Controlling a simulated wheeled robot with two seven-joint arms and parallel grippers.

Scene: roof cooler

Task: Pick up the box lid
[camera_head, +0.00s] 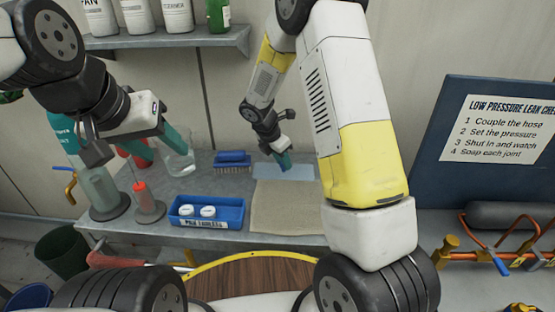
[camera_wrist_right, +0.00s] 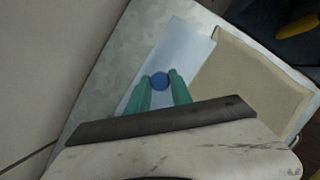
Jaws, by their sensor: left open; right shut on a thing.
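The box lid (camera_head: 299,172) is a flat, pale blue plate with a round blue knob (camera_wrist_right: 160,81). It lies on or just above the grey bench at the back; I cannot tell if it is clear of the surface. My right gripper (camera_head: 284,160) is over the lid, its teal fingers shut on the knob; it also shows in the right wrist view (camera_wrist_right: 160,84). A blue open box (camera_head: 205,222) with two white round items stands at the bench's front. My left gripper (camera_head: 135,150) is open and empty above the bench's left side.
A tan mat (camera_head: 285,212) lies in front of the lid. A blue brush (camera_head: 233,161), a clear beaker (camera_head: 180,160) and a red-topped bottle (camera_head: 147,203) stand on the bench. A shelf (camera_head: 165,40) with bottles hangs behind. A blue sign (camera_head: 500,160) stands at right.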

